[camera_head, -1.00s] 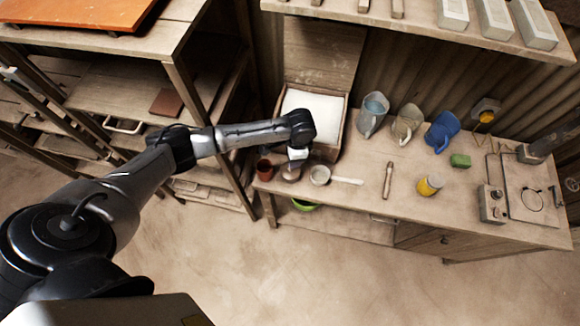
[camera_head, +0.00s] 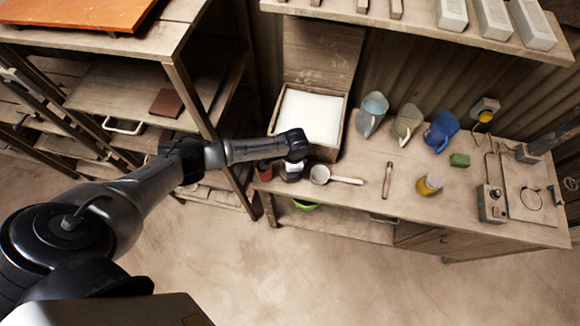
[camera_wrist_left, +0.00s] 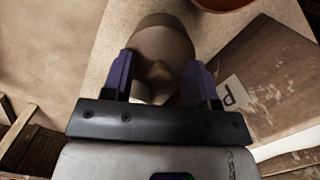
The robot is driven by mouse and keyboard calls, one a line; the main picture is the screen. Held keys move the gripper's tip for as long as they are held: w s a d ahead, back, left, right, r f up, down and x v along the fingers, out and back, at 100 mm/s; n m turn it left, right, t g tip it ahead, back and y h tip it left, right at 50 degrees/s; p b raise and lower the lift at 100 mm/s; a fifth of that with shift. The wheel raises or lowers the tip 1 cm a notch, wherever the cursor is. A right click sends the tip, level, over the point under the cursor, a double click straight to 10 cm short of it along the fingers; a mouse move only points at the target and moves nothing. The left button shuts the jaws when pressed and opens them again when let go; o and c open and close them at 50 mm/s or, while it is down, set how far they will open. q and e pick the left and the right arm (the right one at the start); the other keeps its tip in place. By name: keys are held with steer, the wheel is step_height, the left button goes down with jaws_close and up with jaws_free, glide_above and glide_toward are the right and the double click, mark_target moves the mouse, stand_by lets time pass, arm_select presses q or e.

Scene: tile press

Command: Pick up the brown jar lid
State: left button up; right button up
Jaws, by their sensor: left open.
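The brown jar lid (camera_wrist_left: 160,50) is in the left wrist view, a rounded brown form with a small knob (camera_wrist_left: 158,72) near its middle. My left gripper (camera_wrist_left: 160,80) is open, with one dark purple finger on each side of the knob. I cannot tell whether the fingers touch the lid. In the head view, my left gripper (camera_head: 291,173) is low over the left end of the workbench, and it and the wrist mostly hide the jar and lid. My right gripper is not in view.
A reddish pot (camera_head: 264,169) stands close to the left of the gripper. A ladle-like scoop (camera_head: 321,175) lies just right. An open wooden box (camera_head: 339,138) with white contents stands behind. Several jugs, including a blue one (camera_head: 441,131), stand farther right. A shelf post is left.

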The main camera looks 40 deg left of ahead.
arm_select(q)
jaws_close()
stand_by(0.5)
